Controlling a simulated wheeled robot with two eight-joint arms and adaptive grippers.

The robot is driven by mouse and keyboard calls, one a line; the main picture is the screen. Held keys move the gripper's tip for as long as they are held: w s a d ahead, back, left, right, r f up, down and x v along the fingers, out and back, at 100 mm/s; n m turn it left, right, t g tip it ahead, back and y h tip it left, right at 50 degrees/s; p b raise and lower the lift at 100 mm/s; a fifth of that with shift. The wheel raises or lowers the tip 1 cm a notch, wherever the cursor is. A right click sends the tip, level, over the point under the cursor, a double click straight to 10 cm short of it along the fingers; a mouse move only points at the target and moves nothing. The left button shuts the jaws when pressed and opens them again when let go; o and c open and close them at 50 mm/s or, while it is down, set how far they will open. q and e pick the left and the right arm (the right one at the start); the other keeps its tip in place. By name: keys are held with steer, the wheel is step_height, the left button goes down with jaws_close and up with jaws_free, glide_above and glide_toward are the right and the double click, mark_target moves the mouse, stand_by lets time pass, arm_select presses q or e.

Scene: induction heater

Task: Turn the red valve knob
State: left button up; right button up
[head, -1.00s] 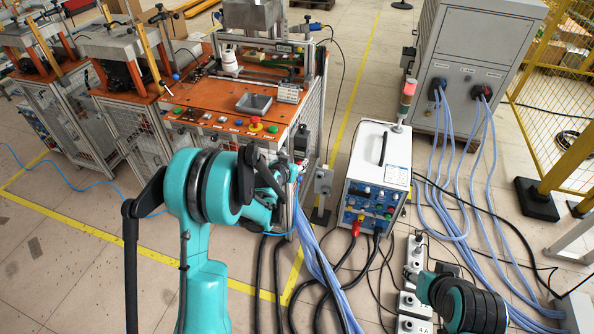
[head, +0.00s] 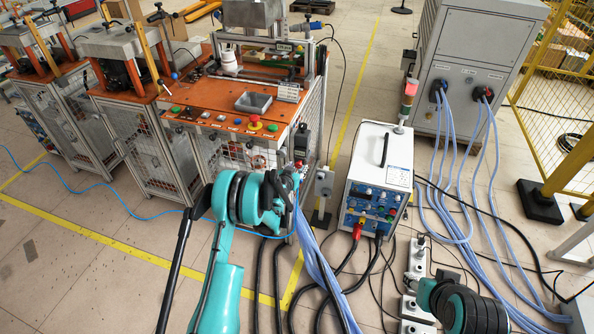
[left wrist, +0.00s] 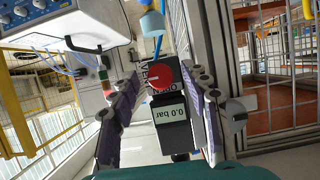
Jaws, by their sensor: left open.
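The red valve knob (left wrist: 160,77) is round with a pale line across its face. In the left wrist view it sits on a dark valve body, above a display (left wrist: 171,113) that reads 0.0 bar. My left gripper (left wrist: 165,82) is open, with one finger on each side of the knob and visible gaps between. I cannot tell how deep the fingers reach around it. In the head view my left gripper (head: 289,178) is partly hidden by its own arm at the workbench's front right corner, and the knob cannot be made out clearly.
The orange-topped workbench (head: 203,100) has buttons along its front. A white heater unit (head: 377,170) stands to its right. A blue hose (left wrist: 158,45) runs by the knob. Cables (head: 322,265) and a power strip (head: 417,262) lie on the floor.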

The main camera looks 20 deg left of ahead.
arm_select(q)
steer(key=shift+w, duration=0.15)
jaws_close()
